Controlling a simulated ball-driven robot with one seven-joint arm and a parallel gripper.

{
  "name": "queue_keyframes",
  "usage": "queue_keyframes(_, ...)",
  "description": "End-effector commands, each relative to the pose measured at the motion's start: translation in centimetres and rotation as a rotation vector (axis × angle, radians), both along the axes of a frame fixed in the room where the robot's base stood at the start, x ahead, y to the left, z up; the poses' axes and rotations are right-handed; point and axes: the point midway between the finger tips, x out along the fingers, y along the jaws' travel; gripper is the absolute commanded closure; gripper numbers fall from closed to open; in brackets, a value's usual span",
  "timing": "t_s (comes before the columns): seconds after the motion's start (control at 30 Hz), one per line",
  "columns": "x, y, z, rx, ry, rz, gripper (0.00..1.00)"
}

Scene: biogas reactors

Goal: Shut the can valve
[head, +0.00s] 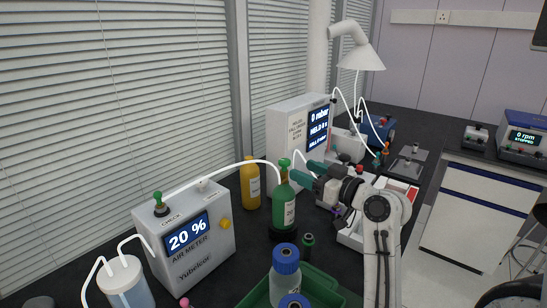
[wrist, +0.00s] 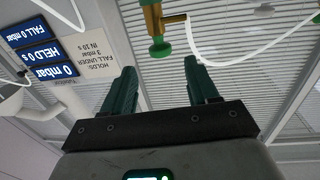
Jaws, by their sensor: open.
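The green gas can (head: 285,205) stands on the dark bench, with its valve (head: 284,164) on top and a white hose leading off it. In the wrist view the valve shows as a brass body with a green knob (wrist: 160,48) and hose ends at its side. My gripper (head: 300,169) is just right of the valve in the head view, its green fingers pointing toward it. In the wrist view my gripper (wrist: 163,85) is open and empty, and the knob lies beyond the fingertips, between them in the picture. No contact shows.
An orange can (head: 251,183) stands behind the green can. The pressure box (head: 300,130) is behind my gripper. A green tray (head: 252,298) with bottles (head: 286,275) is in front.

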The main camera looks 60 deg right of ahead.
Motion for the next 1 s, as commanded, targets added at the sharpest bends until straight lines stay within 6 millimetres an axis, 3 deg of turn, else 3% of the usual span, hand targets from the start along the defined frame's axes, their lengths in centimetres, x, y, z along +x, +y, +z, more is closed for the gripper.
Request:
queue_keyframes(0.3,5.4,-1.8,0.2,0.000,0.001,0.003,0.41)
queue_keyframes(0.5,8.0,-2.7,0.2,0.000,0.000,0.002,0.41)
queue_keyframes(0.97,9.1,-3.2,0.0,-0.001,0.000,0.000,0.41)
queue_keyframes(1.0,9.1,-3.2,0.0,-0.001,0.000,0.000,0.45)
